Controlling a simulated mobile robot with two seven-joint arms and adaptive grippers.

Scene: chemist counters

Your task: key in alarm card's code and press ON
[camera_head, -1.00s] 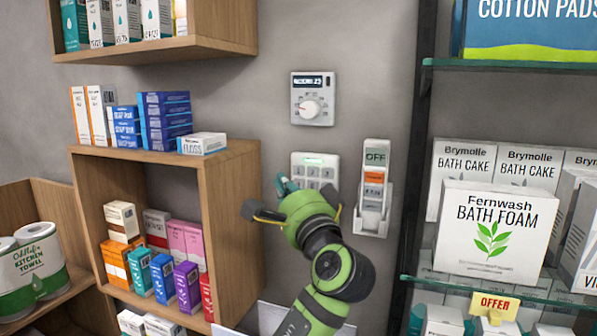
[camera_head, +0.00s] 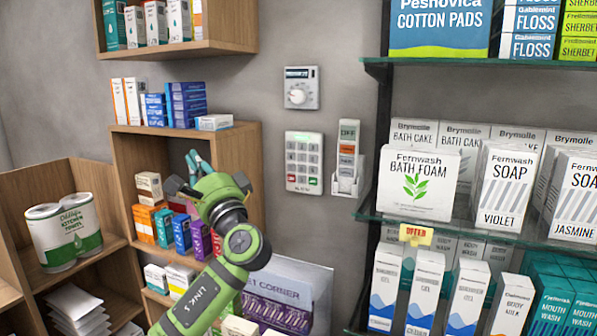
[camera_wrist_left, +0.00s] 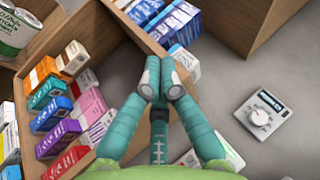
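The white keypad (camera_head: 304,162) hangs on the grey wall, with rows of light keys, a greenish strip at its top and coloured keys in its bottom row. Right of it, a white wall holder (camera_head: 347,183) carries an upright strip (camera_head: 347,150) with "OFF" at its top and an orange band below; I cannot tell whether this is the alarm card. My left gripper (camera_head: 194,160) is left of the keypad, in front of the wooden shelf, touching no key. In the left wrist view its teal fingertips (camera_wrist_left: 161,78) are together with nothing between them. My right gripper is out of view.
A dial unit (camera_head: 301,88) is on the wall above the keypad; it also shows in the left wrist view (camera_wrist_left: 263,115). A wooden shelf (camera_head: 248,165) with boxes stands left, glass shelves (camera_head: 470,236) with soap and bath boxes right.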

